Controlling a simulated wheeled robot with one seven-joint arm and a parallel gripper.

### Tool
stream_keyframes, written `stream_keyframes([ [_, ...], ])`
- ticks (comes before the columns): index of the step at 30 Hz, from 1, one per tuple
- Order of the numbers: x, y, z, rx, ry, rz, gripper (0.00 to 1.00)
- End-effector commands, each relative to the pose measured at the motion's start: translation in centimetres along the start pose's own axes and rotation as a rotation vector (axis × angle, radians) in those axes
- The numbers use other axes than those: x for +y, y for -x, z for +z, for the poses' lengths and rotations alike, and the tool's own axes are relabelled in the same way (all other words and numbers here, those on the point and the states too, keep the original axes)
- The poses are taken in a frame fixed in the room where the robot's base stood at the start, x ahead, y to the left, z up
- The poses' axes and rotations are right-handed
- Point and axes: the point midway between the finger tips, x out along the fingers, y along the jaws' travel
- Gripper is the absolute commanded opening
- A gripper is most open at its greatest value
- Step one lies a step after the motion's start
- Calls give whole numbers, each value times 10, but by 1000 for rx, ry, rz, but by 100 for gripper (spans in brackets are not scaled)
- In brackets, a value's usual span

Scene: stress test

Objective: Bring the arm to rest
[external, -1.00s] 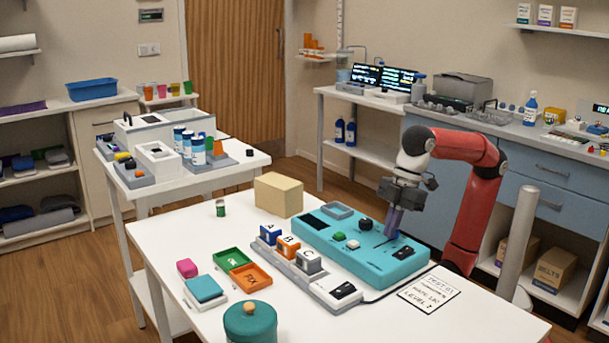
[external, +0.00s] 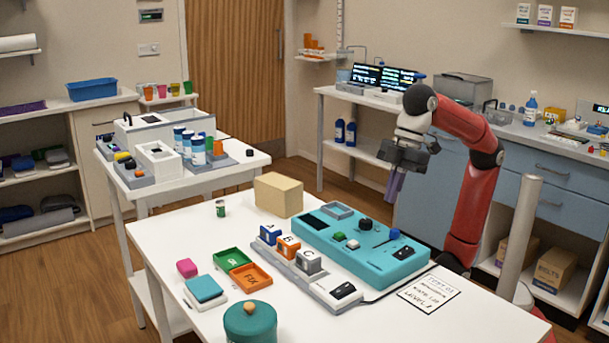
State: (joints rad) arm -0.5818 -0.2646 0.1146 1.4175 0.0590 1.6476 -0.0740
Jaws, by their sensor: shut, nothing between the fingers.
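My gripper (external: 395,187) is at the right of the white table (external: 180,240), pointing down with its fingers shut and nothing held. It hangs in the air above the right end of the teal control panel (external: 365,255), apart from it. A blue knob (external: 394,233) on the panel shows below the fingers. My red arm (external: 475,190) bends up and over from the right side of the table.
Lettered blocks in a grey rack (external: 318,283), green (external: 229,258) and orange trays (external: 250,277), a tan block (external: 278,195), a teal lidded pot (external: 250,322) and a printed card (external: 428,293) are on the table. A counter (external: 470,125) stands behind my arm.

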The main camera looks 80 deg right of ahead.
Motion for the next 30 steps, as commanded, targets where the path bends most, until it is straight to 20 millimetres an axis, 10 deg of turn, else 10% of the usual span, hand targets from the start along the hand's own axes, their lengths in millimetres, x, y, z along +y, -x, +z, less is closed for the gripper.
stream_keyframes([
  [14, 27, -14, 17, 35, -81, 48, 0],
  [22, 146, -79, 134, 210, -468, 309, 0],
  [30, 156, -153, 206, 174, -661, 334, 0],
])
